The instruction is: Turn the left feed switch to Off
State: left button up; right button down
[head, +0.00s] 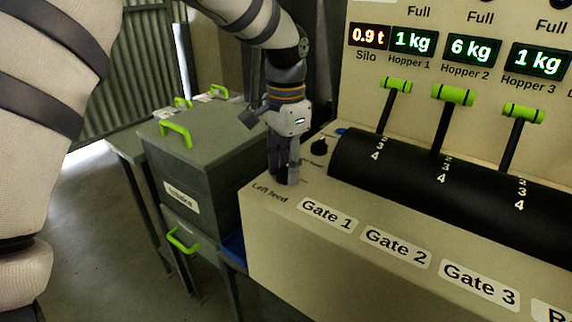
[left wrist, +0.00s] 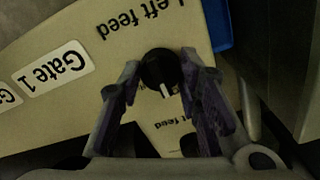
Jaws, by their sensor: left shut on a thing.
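The left feed switch is a round black knob (left wrist: 160,68) with a white pointer line, seen in the left wrist view. Its pointer line runs towards the bottom of that picture. The words "Left feed" are printed beside it on the cream panel, and also show in the head view. My left gripper (head: 286,180) points down at the panel's near left corner. In the left wrist view its two fingers (left wrist: 160,75) are on either side of the knob, shut on it. In the head view the fingers hide the knob. My right gripper is in neither view.
The cream control panel (head: 290,245) carries gate labels and a black drum with green-handled levers (head: 453,96). Another black knob (head: 319,146) sits just right of my gripper. A grey cabinet (head: 195,150) with green handles stands left of the panel, with open floor beyond.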

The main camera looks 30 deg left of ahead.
aim_at(286, 166)
pick_arm(q)
jog(key=o, duration=1.2)
notch_tip(286, 166, up, 12)
jog(key=shift+f, duration=0.1)
